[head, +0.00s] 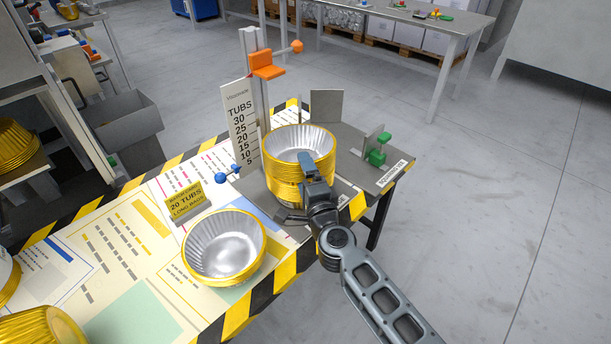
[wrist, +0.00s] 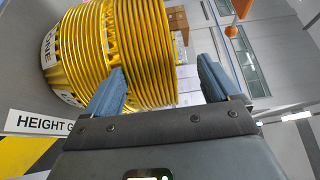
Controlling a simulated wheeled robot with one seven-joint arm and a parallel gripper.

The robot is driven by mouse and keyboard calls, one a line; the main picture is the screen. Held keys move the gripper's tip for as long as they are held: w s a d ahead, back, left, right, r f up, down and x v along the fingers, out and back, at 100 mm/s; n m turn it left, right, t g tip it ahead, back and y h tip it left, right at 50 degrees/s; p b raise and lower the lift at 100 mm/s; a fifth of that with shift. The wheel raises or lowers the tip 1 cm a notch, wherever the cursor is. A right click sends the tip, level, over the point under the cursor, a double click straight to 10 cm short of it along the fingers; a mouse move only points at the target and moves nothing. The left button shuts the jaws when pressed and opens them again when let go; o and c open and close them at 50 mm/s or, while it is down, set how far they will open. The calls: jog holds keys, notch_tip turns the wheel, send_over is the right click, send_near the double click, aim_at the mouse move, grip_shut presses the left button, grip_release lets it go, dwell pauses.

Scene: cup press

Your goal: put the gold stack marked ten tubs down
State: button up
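A gold stack of nested tubs (head: 285,177) stands upright on the grey plate beside the gauge board (head: 241,125), which is marked 5 to 30 tubs. Its silvery open top faces up. The stack's ribbed rims (wrist: 80,55) fill the left of the wrist view, turned sideways. My gripper (head: 308,165) is at the stack's near right side. In the wrist view my gripper (wrist: 163,85) has its fingers well apart, the left one overlapping the rims and the right one clear of them. Contact cannot be told.
Another gold tub stack (head: 225,246) sits on the printed table mat, near a yellow sign reading 20 tubs (head: 186,201). An orange slider (head: 267,65) is on the gauge post above. A green clamp (head: 378,152) stands right of the stack. More gold tubs are at far left.

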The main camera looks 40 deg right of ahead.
jog(key=shift+r, duration=0.1)
jog(key=r+v, duration=0.1)
jog(key=v, duration=1.1)
jog(key=s+a+r+n+y, duration=0.2)
jog(key=s+a+r+n, duration=0.1)
jog(key=s+n, duration=0.4)
jog(key=s+a+r+n+y, duration=0.3)
jog(key=s+n, duration=0.5)
jog(key=s, duration=0.4)
jog(key=s+a+r+n+g+y, duration=0.1)
jog(key=s+a+r+n+y, duration=0.2)
jog(key=s+n, duration=0.5)
jog(key=s+a+r, duration=0.1)
jog(key=s+a, duration=0.1)
jog(key=shift+s+a+r, duration=0.2)
jog(key=shift+s+a, duration=0.05)
jog(key=shift+a, duration=0.15)
